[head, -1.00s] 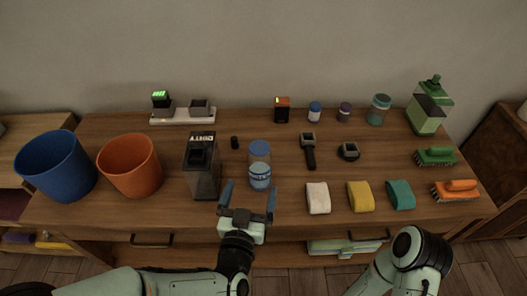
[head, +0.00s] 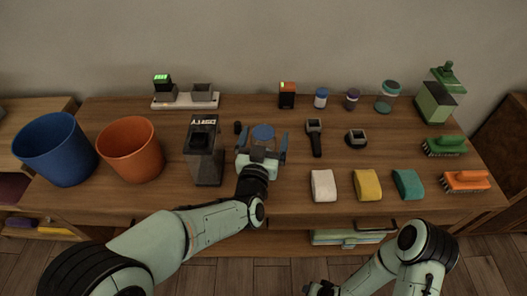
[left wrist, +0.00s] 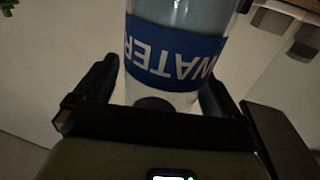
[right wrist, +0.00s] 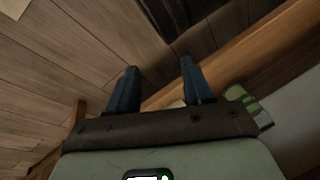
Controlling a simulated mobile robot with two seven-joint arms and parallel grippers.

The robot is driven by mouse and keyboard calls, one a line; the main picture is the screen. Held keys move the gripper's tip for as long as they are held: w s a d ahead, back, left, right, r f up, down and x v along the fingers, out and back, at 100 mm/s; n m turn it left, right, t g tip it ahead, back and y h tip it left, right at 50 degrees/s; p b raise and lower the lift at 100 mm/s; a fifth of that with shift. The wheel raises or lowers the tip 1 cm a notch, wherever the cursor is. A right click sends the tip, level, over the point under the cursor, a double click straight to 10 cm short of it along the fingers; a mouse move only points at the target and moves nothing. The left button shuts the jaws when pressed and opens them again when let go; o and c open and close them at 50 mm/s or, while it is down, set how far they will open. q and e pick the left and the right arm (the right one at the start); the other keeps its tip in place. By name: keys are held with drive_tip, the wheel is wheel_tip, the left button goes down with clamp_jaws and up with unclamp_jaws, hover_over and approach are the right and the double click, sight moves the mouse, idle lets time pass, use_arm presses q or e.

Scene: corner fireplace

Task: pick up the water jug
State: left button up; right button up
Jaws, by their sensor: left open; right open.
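The water jug (head: 263,133) stands upright on the wooden table, with a blue lid. Its blue label reading WATER fills the middle of the left wrist view (left wrist: 176,52). My left gripper (head: 263,150) is open at the jug's near side, with one finger on each side of it. In the left wrist view the fingers (left wrist: 158,85) flank the jug, and gaps seem to show beside it. The lower part of the jug is hidden by the gripper in the head view. My right gripper (right wrist: 155,85) is open and empty, low in front of the table.
A dark container (head: 203,158) stands close left of the jug, beside an orange bin (head: 130,155) and a blue bin (head: 55,150). A small black item (head: 238,127) is left of the jug. A white sponge (head: 323,186) and a black device (head: 315,140) lie to its right.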

use_arm(q)
drive_tip(key=shift+w, duration=0.4)
use_arm(e)
drive_tip(key=shift+w, duration=0.15)
use_arm(q)
drive_tip(key=shift+c, duration=0.3)
drive_tip(key=shift+r, duration=0.1)
drive_tip(key=c, duration=1.1)
wheel_tip(320, 180, up, 19)
drive_tip(key=p, duration=0.7)
drive_tip(key=shift+r+p, duration=0.4)
drive_tip(key=shift+r, duration=0.1)
drive_tip(key=shift+c, duration=0.2)
use_arm(e)
drive_tip(key=s+a+r+g+y, duration=0.1)
drive_tip(key=s+a+r+g, duration=0.2)
drive_tip(key=s+a+r, duration=0.2)
drive_tip(key=shift+s+r+n+y, duration=0.35)
drive_tip(key=shift+s+r, duration=1.45)
drive_tip(key=shift+s, duration=1.05)
